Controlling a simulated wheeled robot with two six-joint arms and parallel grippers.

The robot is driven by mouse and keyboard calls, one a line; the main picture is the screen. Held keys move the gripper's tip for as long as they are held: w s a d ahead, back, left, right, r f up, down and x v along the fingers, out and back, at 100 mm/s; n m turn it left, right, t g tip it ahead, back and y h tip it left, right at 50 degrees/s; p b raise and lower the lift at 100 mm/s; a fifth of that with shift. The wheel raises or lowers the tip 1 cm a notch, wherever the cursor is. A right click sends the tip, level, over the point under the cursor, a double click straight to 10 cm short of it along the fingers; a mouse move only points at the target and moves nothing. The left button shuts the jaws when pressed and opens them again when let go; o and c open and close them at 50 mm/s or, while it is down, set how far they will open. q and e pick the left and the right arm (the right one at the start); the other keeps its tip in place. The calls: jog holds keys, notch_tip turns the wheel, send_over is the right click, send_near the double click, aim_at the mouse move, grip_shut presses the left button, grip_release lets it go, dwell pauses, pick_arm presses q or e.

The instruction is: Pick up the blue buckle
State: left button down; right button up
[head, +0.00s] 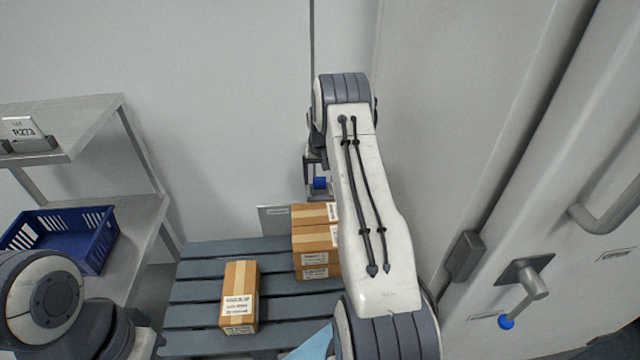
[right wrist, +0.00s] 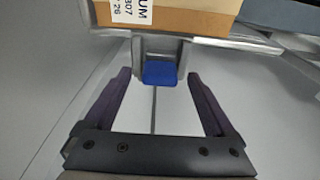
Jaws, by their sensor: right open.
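The blue buckle (head: 320,183) shows small in the head view, just above the stacked cartons and left of my right forearm. In the right wrist view the blue buckle (right wrist: 160,74) sits at a grey bracket, between the two dark fingers near their tips. My right gripper (right wrist: 158,76) is open, with clear space on both sides of the buckle; I see no contact. In the head view my right gripper (head: 318,172) is small and partly hidden by the arm. My left arm shows at the lower left, but its gripper is out of view.
Stacked cartons (head: 316,236) and a single carton (head: 239,296) stand on a grey slatted pallet (head: 196,291). A blue crate (head: 97,247) sits on a metal shelf (head: 140,213) at left. A large door with a lever handle (head: 527,282) is at right.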

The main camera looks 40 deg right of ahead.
jog(key=shift+w+f, duration=0.1)
jog(key=shift+f, duration=0.6)
jog(key=shift+d, duration=0.1)
grip_shut()
